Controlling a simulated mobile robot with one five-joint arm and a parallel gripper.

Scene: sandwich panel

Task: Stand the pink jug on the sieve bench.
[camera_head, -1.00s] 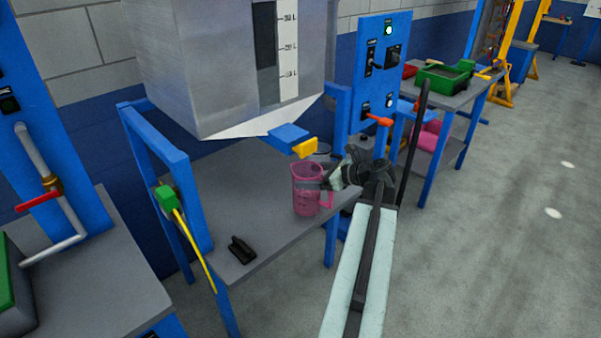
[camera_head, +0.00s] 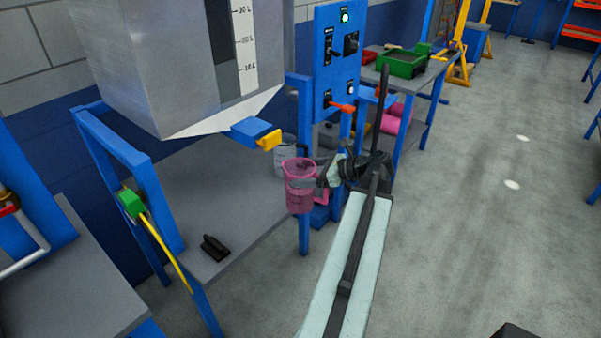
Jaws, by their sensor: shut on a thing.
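The pink jug (camera_head: 299,194) is see-through and upright, in the middle of the view at the right end of the hopper table. My gripper (camera_head: 315,184) is shut on it from the right, and its fingers partly cover the jug's side. The jug appears to be held clear, just off the table's right edge. A grey-topped bench with a green tray (camera_head: 401,63) on it stands farther back to the right. It looks like the sieve bench (camera_head: 428,80); part of its top is hidden by the tray.
The hopper table (camera_head: 225,190) bears a black block (camera_head: 215,248) and a clear jug (camera_head: 285,155). A metal hopper with a yellow-tipped spout (camera_head: 268,141) hangs above. A blue control panel (camera_head: 340,60) stands between the benches. Open floor (camera_head: 480,200) lies to the right.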

